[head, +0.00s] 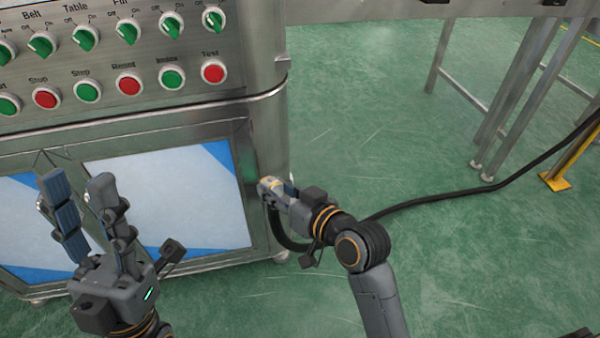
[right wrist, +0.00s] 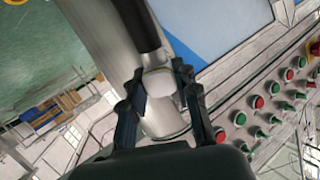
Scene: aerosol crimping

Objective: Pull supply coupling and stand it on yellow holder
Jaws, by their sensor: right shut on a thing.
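The supply coupling is a pale grey cylinder (right wrist: 160,84) on the end of a black hose (right wrist: 137,25) in the right wrist view. My right gripper (right wrist: 160,92) has its two fingers closed on either side of it. In the head view my right gripper (head: 272,188) is at the cabinet's right front corner, with the hose (head: 278,228) hanging below it. I cannot tell whether the coupling is still seated in the machine. My left gripper (head: 76,184) is open and empty in front of the cabinet door. A yellow post with a foot plate (head: 554,181) stands at far right; whether it is the holder is unclear.
The steel cabinet (head: 265,130) fills the left, with green knobs and red and green buttons (head: 214,72) above its doors. The hose (head: 450,194) runs right across the green floor. Steel table legs (head: 510,90) stand at upper right.

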